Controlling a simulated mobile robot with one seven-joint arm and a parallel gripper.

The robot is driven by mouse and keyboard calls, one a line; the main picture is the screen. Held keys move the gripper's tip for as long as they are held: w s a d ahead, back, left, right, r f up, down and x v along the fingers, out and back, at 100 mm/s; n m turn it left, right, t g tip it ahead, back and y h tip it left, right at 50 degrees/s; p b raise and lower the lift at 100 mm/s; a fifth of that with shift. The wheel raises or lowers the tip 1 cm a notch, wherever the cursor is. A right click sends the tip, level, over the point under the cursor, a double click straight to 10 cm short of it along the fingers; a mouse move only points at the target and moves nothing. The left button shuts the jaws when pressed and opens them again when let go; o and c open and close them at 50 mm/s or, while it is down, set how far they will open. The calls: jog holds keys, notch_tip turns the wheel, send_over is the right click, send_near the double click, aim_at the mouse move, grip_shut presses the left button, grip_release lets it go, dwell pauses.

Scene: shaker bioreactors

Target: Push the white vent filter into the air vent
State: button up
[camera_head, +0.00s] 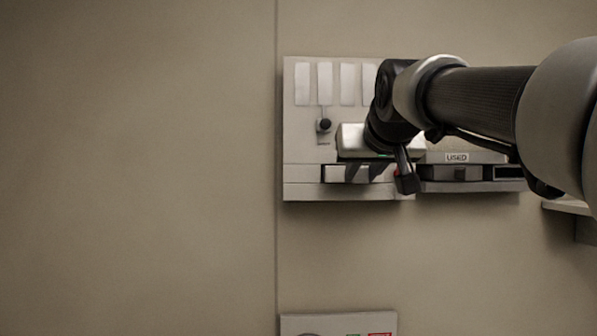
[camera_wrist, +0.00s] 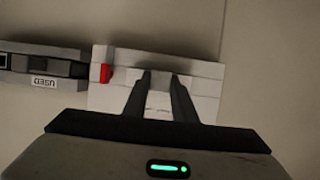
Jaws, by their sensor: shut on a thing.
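My gripper (camera_head: 365,174) is in front of the lower part of a pale wall panel (camera_head: 300,180), its two dark fingers pointing at it. In the wrist view the gripper (camera_wrist: 163,82) has a narrow gap between its fingers, with a small white piece, the white vent filter (camera_wrist: 161,101), between them. The fingers are shut on it. Its outline blends with the pale panel (camera_wrist: 207,88) behind. The air vent cannot be told apart; my fingers and hand cover that part of the panel. Whether the filter touches the vent cannot be seen.
A grey holder labelled USED (camera_head: 457,157) adjoins the panel on the right, with dark slots. A red-marked part (camera_wrist: 105,73) sits near the fingers. A black knob (camera_head: 325,125) sticks out at upper left. Another panel (camera_head: 340,322) is below. The wall left is clear.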

jog(key=shift+w+p, duration=0.65)
jog(key=shift+w, duration=1.1)
dwell(1.5)
jog(key=o, duration=1.2)
jog(key=shift+c, duration=0.2)
jog(key=shift+s, duration=0.1)
jog(key=b+v, duration=0.1)
jog(key=v, duration=1.6)
jog(key=shift+r+b, duration=0.15)
jog(key=shift+b, duration=0.2)
jog(key=s+f+g, duration=0.2)
jog(key=s+f, duration=0.3)
jog(key=f, duration=0.9)
jog(key=s+f+g, duration=0.3)
jog(key=s+f, duration=0.2)
jog(key=f, duration=0.9)
jog(key=s+f+g+p, duration=0.1)
jog(key=s+f+g, duration=0.2)
jog(key=f, duration=1.1)
jog(key=shift+s, duration=1.2)
